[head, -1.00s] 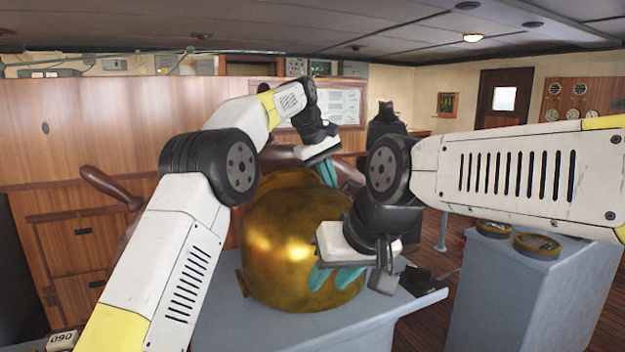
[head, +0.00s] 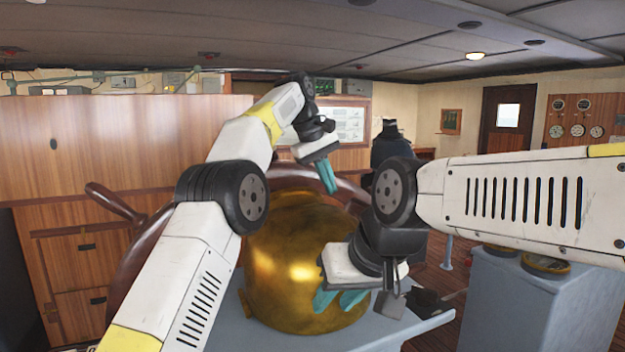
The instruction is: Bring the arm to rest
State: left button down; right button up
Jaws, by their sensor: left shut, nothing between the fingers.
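My left arm comes in from the left and reaches up over the grey counter. Its gripper (head: 328,178) is shut and empty, with teal fingers pointing down beside the top of a brass dome (head: 298,240). My right arm comes in from the right. Its gripper (head: 338,300) is lower, in front of the dome's right side. Its two teal fingers are apart, with nothing seen between them. From this view I cannot tell whether they touch the dome.
The brass dome stands on a grey counter (head: 240,335). A wooden ship's wheel (head: 122,205) is behind it, partly hidden by my left arm. A grey pedestal (head: 520,310) with round gauges stands at right. Wooden cabinets (head: 90,140) line the back left.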

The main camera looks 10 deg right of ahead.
pick_arm(q)
jog(key=a+r+t, duration=0.1)
jog(key=a+r, duration=0.6)
jog(key=a, duration=0.3)
jog(key=s+a+t, duration=0.2)
jog(key=s+a, duration=0.5)
jog(key=a, duration=0.5)
jog(key=s+a+f+m, duration=0.1)
jog(key=s+a+f, duration=0.3)
jog(key=s+f, duration=0.2)
jog(key=s+a+f+m+t+y, duration=0.1)
jog(key=s+a+f, duration=0.4)
jog(key=s, duration=0.5)
jog(key=s+a+f+t+y, duration=0.1)
jog(key=s+a+f, duration=0.4)
jog(key=s+f, duration=0.2)
jog(key=shift+s+m, duration=0.4)
jog(key=shift+s, duration=0.35)
